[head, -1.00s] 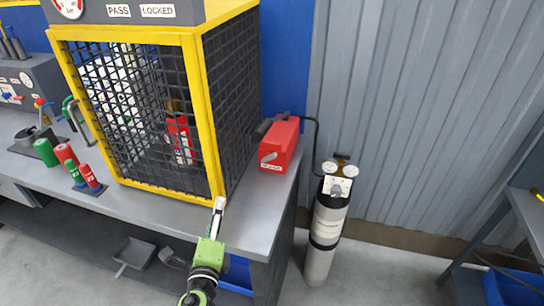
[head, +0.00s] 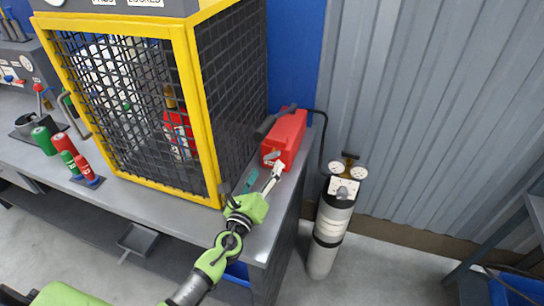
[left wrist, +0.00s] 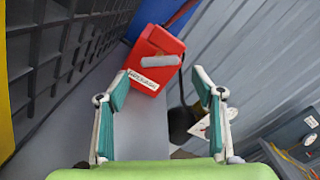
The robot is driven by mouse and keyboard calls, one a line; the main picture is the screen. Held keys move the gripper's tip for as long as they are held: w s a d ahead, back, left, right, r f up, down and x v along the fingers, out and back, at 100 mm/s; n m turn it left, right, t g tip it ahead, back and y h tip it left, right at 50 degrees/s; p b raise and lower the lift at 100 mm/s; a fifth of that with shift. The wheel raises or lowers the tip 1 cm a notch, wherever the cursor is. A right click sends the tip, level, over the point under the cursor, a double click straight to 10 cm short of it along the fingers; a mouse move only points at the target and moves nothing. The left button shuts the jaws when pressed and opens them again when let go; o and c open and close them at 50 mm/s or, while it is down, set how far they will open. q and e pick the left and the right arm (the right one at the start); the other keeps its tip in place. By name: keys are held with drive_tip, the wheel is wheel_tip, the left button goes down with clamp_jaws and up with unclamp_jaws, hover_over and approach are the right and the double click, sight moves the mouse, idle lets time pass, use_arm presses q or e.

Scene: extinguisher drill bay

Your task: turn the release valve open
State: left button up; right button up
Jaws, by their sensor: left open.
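The release valve is a red box (head: 287,135) with a grey lever on its front, at the right end of the bench beside the cage. In the left wrist view the grey lever (left wrist: 160,61) lies about level across the red face, above a white label (left wrist: 143,79). My left gripper (head: 265,171) is open and empty just in front of the box. In the left wrist view its two fingers (left wrist: 160,84) stand wide apart, with the box and lever ahead between them. In the head view the gripper partly covers the box's lower front. My right gripper is not in view.
A yellow-framed mesh cage (head: 207,125) stands close left of my left gripper, with a red extinguisher (head: 178,135) inside. A gas cylinder with gauges (head: 333,215) stands on the floor to the right. A dark hose runs from the box. Red and green cylinders (head: 62,143) stand at the left.

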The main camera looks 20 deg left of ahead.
sight(272, 158)
use_arm(q)
drive_tip(key=w, duration=0.6)
drive_tip(key=shift+w+d, duration=0.15)
drive_tip(key=shift+w, duration=0.1)
drive_tip(key=shift+c, duration=0.3)
drive_tip(key=c, duration=1.1)
